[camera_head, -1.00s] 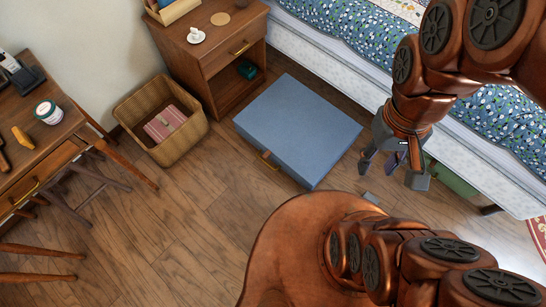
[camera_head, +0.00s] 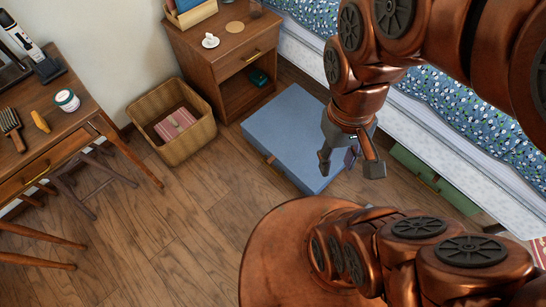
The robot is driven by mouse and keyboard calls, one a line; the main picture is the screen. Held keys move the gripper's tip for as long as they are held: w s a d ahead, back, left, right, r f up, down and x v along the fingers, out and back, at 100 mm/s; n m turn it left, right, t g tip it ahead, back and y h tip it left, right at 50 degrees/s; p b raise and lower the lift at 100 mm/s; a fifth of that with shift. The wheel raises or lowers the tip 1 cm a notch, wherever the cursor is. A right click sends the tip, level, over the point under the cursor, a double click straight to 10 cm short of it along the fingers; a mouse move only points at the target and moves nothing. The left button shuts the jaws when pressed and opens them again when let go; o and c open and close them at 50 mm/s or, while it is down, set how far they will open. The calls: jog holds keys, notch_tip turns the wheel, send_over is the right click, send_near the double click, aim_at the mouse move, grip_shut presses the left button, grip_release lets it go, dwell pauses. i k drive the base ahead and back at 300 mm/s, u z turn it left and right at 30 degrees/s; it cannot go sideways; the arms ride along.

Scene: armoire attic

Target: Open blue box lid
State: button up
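The blue box (camera_head: 287,128) lies on the wooden floor between the nightstand and my arm. Its flat lid is closed, and a small brown tab (camera_head: 271,160) shows on its front left edge. My gripper (camera_head: 350,166) hangs over the right part of the box in the picture, fingers apart and pointing down. Nothing shows between the fingers. My gripper and forearm hide the box's right corner. I cannot tell the exact height of the fingertips above the floor or box.
A wicker basket (camera_head: 205,133) with a pink striped item stands left of the box. A nightstand (camera_head: 232,70) is behind it, and a bed (camera_head: 450,133) is along the right with a green case (camera_head: 425,176) beneath. A desk (camera_head: 85,126) is at left. Floor in front is clear.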

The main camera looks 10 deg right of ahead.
aim_at(288, 126)
jog(key=k, duration=0.35)
jog(key=z, duration=0.75)
jog(key=i, duration=0.7)
jog(key=u, duration=2.4)
